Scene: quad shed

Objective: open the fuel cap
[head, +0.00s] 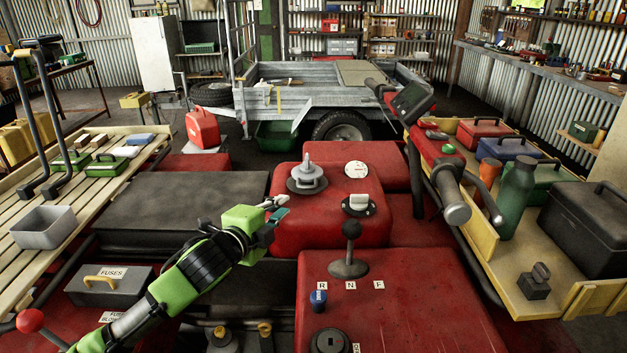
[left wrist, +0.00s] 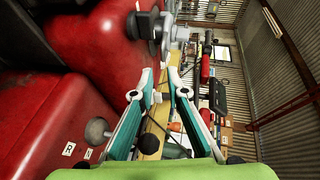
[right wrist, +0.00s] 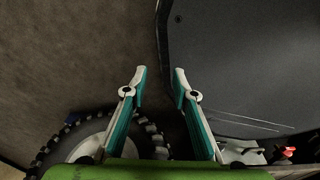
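The fuel cap (head: 307,176) is a grey flanged cap with a raised, pointed grip, seated on the red tank (head: 310,235). My left gripper (head: 279,208) is in front of it and a little to its left, near the tank's front edge, apart from the cap. In the left wrist view its fingers (left wrist: 159,95) stand apart with nothing held. A grey fitting that looks like the cap (left wrist: 150,25) shows beyond the fingertips at the top. My right gripper (right wrist: 160,80) is outside the head view; its own wrist view shows it open and empty.
A grey switch (head: 358,204) and a black-knobbed lever (head: 350,240) stand close to the cap's right. The handlebar (head: 450,190) rises further right. A wooden tray of toolboxes (head: 535,285) lies at the right. The right wrist view shows a tyre (right wrist: 85,140) and a dark panel (right wrist: 245,60).

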